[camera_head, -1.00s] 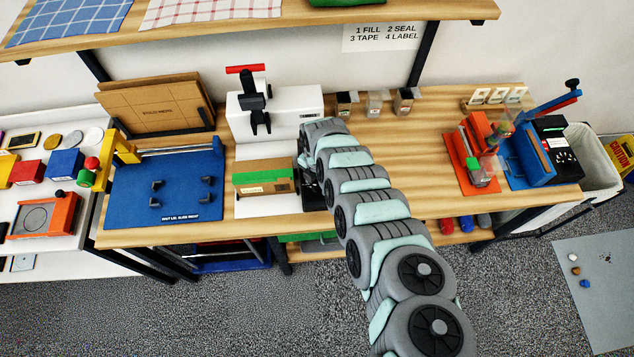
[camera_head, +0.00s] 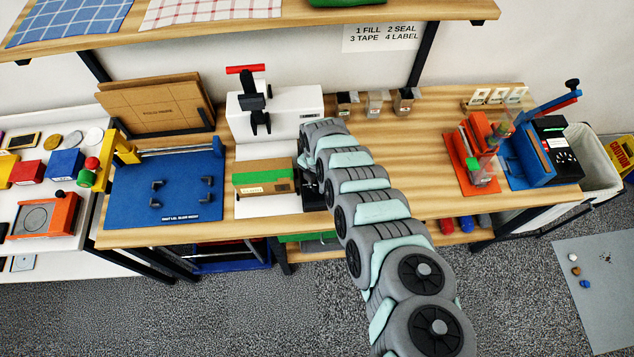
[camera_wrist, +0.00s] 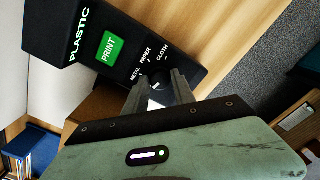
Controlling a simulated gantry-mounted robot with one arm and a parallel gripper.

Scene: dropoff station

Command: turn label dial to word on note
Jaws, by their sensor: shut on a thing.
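A black label machine (camera_wrist: 120,40) fills the upper left of the wrist view. It carries the word PLASTIC, a green PRINT button (camera_wrist: 110,47), and the words METAL, PAPER and CLOTH around a small dark dial (camera_wrist: 157,84). My gripper (camera_wrist: 158,93) is shut on the dial, one finger on each side. A pale mark shows on the dial, but I cannot tell which word it points at. In the head view my gripper and most of the machine are hidden behind my arm. I cannot pick out a note with a readable material word.
A cardboard box with a green top (camera_head: 264,177) stands just left of my arm, by a white press (camera_head: 275,115) with a red handle. A blue board (camera_head: 165,190) lies farther left. The wooden bench (camera_head: 430,150) is clear right of my arm, before the red and blue devices.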

